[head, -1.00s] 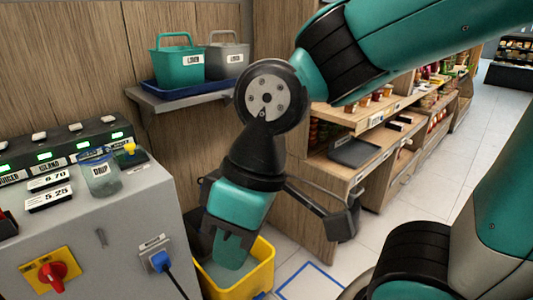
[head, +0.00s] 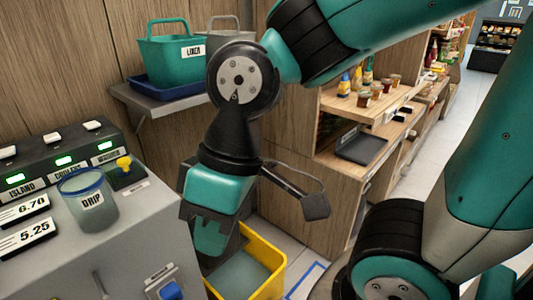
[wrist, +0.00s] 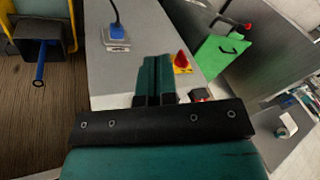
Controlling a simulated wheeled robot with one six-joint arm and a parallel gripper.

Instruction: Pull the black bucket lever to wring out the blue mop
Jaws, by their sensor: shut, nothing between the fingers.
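The yellow bucket (head: 268,252) stands on the floor at the bottom of the head view, partly hidden behind my gripper (head: 208,258). My gripper points down beside the grey cabinet, shut and empty. In the wrist view, my closed teal fingers (wrist: 155,66) lie over the grey cabinet side. At the upper left of that view are the bucket's yellow edge (wrist: 72,22), a black box-like part (wrist: 32,32) and a blue rod (wrist: 40,63), apart from my fingers. The rod may be the mop's handle. I cannot make out the black lever clearly.
The grey cabinet (head: 120,255) with a drip jar (head: 88,205) stands close at the left. A shelf (head: 165,108) holds a green basket (head: 172,50) in a blue tray. Wooden shelving (head: 330,165) stands behind. In the wrist view a red knob (wrist: 182,60) is near my fingers.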

